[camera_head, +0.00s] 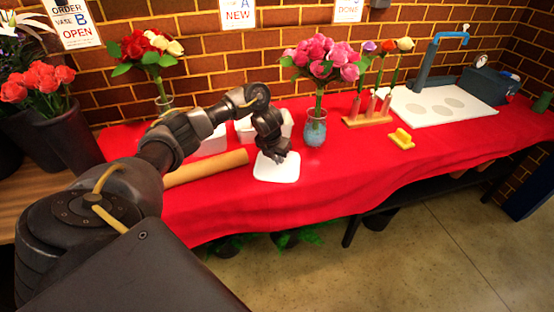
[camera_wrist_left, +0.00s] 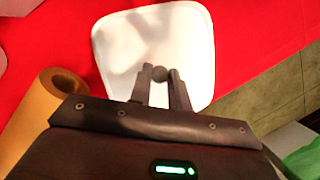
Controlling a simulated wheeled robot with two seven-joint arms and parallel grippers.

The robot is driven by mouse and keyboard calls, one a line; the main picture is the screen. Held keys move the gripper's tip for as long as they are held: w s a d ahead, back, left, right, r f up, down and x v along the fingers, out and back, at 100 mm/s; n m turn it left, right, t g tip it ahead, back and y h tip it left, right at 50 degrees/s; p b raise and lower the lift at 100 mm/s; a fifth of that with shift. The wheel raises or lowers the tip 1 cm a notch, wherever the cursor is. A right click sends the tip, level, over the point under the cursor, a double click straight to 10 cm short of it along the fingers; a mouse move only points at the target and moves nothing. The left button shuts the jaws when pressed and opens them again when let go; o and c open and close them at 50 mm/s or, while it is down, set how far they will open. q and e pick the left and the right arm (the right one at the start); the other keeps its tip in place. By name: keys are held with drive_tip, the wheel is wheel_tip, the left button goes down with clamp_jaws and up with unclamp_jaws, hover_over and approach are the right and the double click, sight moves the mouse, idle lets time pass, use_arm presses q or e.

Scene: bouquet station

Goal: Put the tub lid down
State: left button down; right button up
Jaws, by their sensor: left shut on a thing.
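The tub lid (camera_head: 277,172) is a white rounded square near the front edge of the red table, in front of the white tubs. It also shows in the left wrist view (camera_wrist_left: 133,42), flat against the red cloth. My left gripper (camera_head: 273,155) is over the lid's back part in the head view. In the left wrist view its fingers (camera_wrist_left: 160,76) are closed on a small round grey knob at the lid's middle. Whether the lid touches the cloth or hangs just above it, I cannot tell. My right gripper is not in view.
White tubs (camera_head: 213,143) stand behind my left arm. A brown paper roll (camera_head: 207,167) lies left of the lid. A vase of pink flowers (camera_head: 314,130) stands behind right. A yellow object (camera_head: 401,139) lies further right. Red cloth right of the lid is clear.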

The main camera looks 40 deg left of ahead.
sight(272, 170)
use_arm(q)
drive_tip(key=shift+d, duration=0.1)
drive_tip(key=shift+f, duration=0.1)
drive_tip(key=c, duration=1.3)
unclamp_jaws()
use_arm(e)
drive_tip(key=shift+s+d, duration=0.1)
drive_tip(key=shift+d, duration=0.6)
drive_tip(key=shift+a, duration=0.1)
use_arm(q)
drive_tip(key=shift+r+p, duration=0.3)
drive_tip(key=shift+r, duration=0.2)
drive_tip(key=p+v, duration=0.5)
drive_tip(key=v, duration=0.6)
drive_tip(key=shift+s+r, duration=0.1)
drive_tip(key=shift+s, duration=0.05)
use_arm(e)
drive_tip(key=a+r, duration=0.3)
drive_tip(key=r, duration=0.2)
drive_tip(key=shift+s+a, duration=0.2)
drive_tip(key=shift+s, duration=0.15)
